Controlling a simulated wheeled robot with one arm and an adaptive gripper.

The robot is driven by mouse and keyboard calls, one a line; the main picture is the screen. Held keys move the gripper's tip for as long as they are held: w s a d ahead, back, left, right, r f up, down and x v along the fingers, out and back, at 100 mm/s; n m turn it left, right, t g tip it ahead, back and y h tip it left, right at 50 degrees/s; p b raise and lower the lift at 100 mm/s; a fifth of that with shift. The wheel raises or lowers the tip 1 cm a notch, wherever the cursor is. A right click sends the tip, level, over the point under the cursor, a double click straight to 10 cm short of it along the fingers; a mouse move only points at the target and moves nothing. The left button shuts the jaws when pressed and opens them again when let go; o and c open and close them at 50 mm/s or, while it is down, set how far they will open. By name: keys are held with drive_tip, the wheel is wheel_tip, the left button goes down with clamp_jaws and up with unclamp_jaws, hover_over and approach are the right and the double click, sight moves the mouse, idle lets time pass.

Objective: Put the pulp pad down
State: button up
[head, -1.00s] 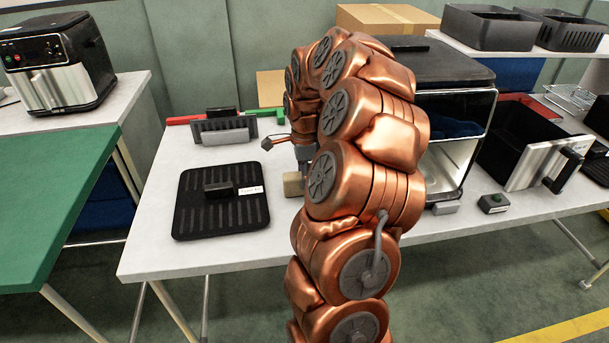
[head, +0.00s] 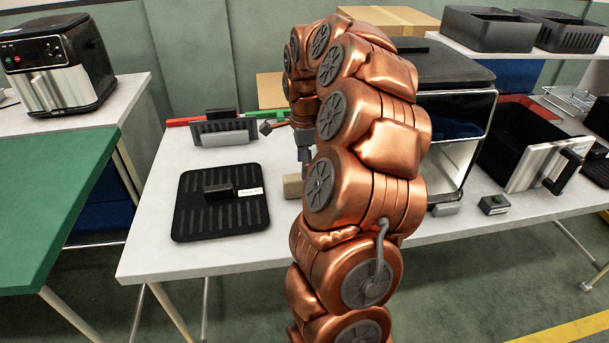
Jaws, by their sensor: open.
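A small beige block (head: 292,187), which looks like the pulp pad, lies on the white table (head: 150,255), right of a black ribbed plate. Its right part is hidden by my arm. My gripper (head: 305,165) points down just above and behind the block in the head view. It is open, and it looks apart from the block. My copper arm hides part of the gripper and the table behind it.
The black ribbed plate (head: 221,217) with a handle and label lies left of the block. A black basket part (head: 224,130) stands behind it. A fryer housing (head: 462,150) and an open drawer (head: 530,150) stand right. The table's front left is clear.

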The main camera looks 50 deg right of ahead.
wheel_tip(320, 180, up, 8)
drive_tip(key=shift+f+b, duration=0.25)
drive_tip(key=shift+b, duration=0.05)
drive_tip(key=s+a+n, duration=0.3)
drive_tip(key=a+n, duration=0.4)
drive_tip(key=a, duration=0.4)
drive_tip(key=s+a+n, duration=0.3)
drive_tip(key=a+n, duration=0.3)
drive_tip(key=a, duration=0.5)
drive_tip(key=s+a+f+n+g, duration=0.1)
drive_tip(key=s+a+f+n, duration=0.3)
drive_tip(key=s, duration=0.5)
drive_tip(key=s+a+f+n, duration=0.4)
drive_tip(key=s+a+n, duration=0.2)
drive_tip(key=s+n, duration=0.2)
drive_tip(key=shift+s+a+g, duration=0.25)
drive_tip(key=shift+s+g, duration=0.15)
